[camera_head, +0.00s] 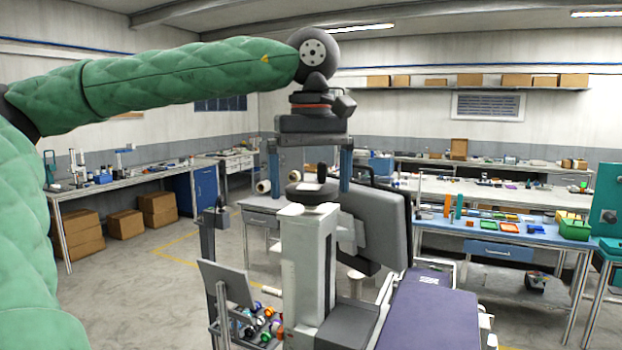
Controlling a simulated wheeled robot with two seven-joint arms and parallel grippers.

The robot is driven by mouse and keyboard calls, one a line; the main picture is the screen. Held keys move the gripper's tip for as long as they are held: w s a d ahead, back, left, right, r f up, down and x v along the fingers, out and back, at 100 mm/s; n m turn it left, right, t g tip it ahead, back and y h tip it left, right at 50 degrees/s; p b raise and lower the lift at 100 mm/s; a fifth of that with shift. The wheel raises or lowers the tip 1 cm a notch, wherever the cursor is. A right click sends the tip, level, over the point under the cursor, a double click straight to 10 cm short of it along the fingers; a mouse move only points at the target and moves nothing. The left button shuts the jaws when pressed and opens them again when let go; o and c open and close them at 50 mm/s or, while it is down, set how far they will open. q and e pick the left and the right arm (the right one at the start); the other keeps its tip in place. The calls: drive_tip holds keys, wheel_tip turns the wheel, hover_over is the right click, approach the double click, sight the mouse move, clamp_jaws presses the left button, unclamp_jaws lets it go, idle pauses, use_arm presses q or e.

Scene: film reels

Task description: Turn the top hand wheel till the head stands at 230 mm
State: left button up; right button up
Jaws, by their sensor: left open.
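A tall pale column (308,255) stands in the middle of the view. A dark hand wheel (313,194) with a small upright knob (295,176) sits on its top. My left gripper (310,186) points down from above, its two blue fingers wide apart, one on each side of the wheel. It is open; I cannot tell whether either finger touches the wheel. A large grey and black head (375,220) is on the column's right side. No height scale can be read from here. My right gripper is not in view.
A purple-topped surface (430,315) lies in front, right of the column. A rack of coloured rolls (262,322) and a grey panel (228,285) stand to its left. A blue workbench (480,232) with trays is at right; another bench (130,178) is at left.

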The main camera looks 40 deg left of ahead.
sight(311, 186)
use_arm(q)
drive_tip(key=shift+r, duration=0.15)
drive_tip(key=shift+r+b, duration=0.3)
drive_tip(key=shift+r, duration=0.05)
wheel_tip(311, 186, up, 7)
drive_tip(key=shift+f+b, duration=0.1)
drive_tip(key=shift+b, duration=0.85)
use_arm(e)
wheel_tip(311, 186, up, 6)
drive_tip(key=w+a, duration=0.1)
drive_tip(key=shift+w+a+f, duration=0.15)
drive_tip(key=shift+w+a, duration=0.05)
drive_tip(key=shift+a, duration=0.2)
use_arm(q)
drive_tip(key=shift+f, duration=0.1)
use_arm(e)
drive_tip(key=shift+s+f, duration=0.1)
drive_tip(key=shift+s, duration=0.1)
